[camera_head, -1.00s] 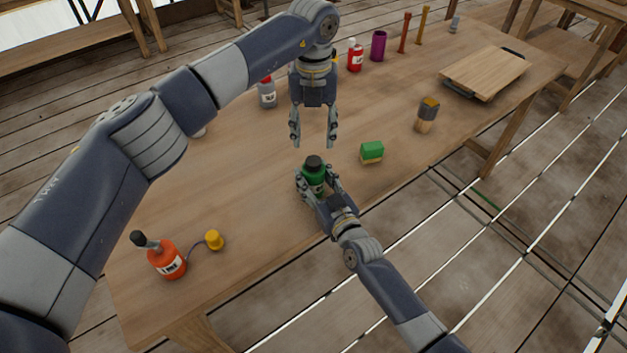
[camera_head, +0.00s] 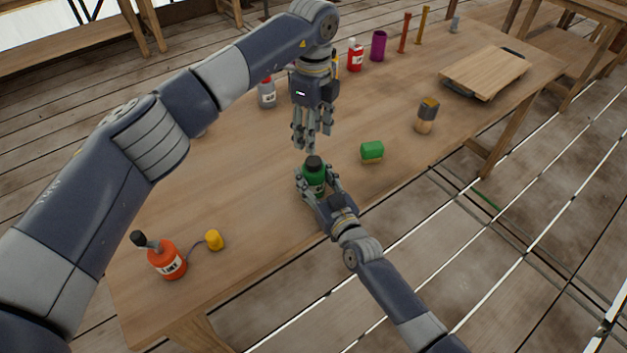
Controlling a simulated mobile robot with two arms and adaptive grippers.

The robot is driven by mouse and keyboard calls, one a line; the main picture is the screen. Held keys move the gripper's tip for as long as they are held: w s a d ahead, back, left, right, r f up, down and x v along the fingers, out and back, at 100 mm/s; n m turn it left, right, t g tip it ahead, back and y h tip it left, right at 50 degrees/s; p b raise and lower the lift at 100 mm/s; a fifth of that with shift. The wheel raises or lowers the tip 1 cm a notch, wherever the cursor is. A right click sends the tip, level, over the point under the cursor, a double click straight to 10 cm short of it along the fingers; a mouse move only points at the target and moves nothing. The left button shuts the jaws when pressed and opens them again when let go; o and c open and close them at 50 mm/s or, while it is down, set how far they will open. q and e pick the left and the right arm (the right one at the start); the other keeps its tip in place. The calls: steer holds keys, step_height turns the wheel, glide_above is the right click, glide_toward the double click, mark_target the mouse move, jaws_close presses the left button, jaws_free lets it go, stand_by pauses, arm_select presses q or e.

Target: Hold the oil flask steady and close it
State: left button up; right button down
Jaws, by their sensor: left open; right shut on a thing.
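A green flask (camera_head: 314,181) with a white label and a black top (camera_head: 313,162) stands upright near the table's front edge. I take it to be the oil flask. My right gripper (camera_head: 317,188) is shut around its body, and the fingers hide part of it. My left gripper (camera_head: 311,143) points straight down just above the black top. Its jaws are open, with nothing seen between them. Whether the black top is fully seated on the flask I cannot tell.
An orange bottle (camera_head: 167,261) with a yellow cap (camera_head: 214,240) tethered to it stands at the front left. Bottles, a purple cup (camera_head: 378,45) and a board (camera_head: 484,72) stand farther back.

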mark_target(314, 160)
arm_select(q)
steer(key=shift+f, duration=4.05)
